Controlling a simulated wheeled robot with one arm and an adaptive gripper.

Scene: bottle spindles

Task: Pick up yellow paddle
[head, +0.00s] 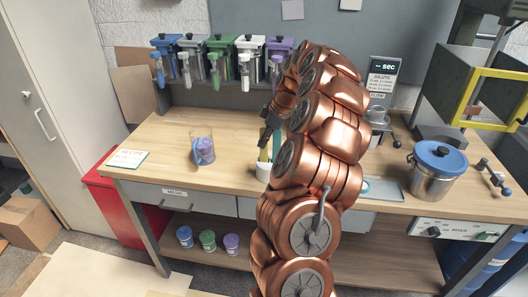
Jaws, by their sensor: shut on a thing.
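The yellow paddle (264,154) is a small upright yellow strip below my gripper (267,126), near the middle of the workbench. My dark gripper points down and is shut on the yellow paddle's upper end. A green strip (276,146) shows just to the right of the paddle. A white cup (262,173) stands on the bench below them. The paddle's lower end is at the cup; I cannot tell whether it is inside. My copper arm hides the right side of the cup and part of the gripper.
A clear beaker (203,148) with purple and blue contents stands left on the bench (160,140). Several colored dispensers (220,62) hang behind. A blue-lidded metal pot (437,170), a gray tray (386,188) and a dilute machine (381,88) are right. The bench's left part is mostly clear.

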